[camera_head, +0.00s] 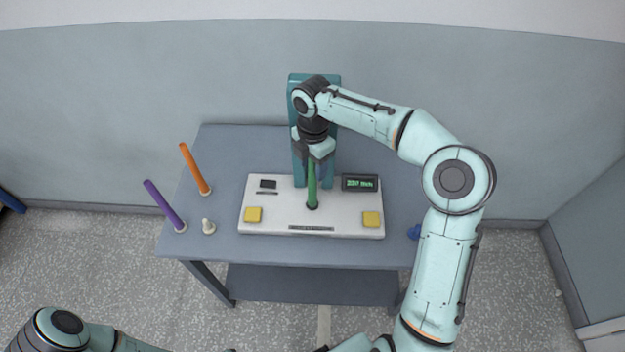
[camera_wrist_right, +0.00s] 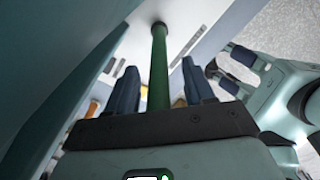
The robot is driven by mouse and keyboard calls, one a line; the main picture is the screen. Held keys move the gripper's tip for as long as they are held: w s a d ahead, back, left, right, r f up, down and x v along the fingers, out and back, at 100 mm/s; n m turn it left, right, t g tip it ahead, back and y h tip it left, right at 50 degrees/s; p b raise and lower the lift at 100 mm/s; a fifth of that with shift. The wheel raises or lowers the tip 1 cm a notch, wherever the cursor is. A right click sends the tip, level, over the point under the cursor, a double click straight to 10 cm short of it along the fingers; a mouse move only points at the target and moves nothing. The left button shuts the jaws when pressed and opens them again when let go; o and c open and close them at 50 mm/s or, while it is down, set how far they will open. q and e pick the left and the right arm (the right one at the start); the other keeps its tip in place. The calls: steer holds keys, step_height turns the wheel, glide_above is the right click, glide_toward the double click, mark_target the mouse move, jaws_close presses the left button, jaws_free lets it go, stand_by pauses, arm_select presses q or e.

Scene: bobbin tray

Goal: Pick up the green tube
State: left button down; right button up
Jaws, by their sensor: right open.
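The green tube (camera_head: 312,185) stands upright in the middle of the white device (camera_head: 265,193) on the table. My right gripper (camera_head: 316,158) is at the tube's upper part, in front of the teal column (camera_head: 298,80). In the right wrist view the green tube (camera_wrist_right: 158,65) runs between the two blue fingers of the right gripper (camera_wrist_right: 162,90). A gap shows on both sides, so the gripper is open around the tube. The tube's top end is hidden by the gripper in the head view.
An orange tube (camera_head: 195,168) and a purple tube (camera_head: 164,206) stand tilted at the left of the table (camera_head: 225,145). An empty pale peg (camera_head: 208,226) is beside them. The device has two yellow buttons (camera_head: 253,214) and a lit display (camera_head: 360,183). A blue object (camera_head: 414,231) is at the right.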

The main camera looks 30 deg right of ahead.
steer(key=shift+r, duration=0.1)
jaws_close()
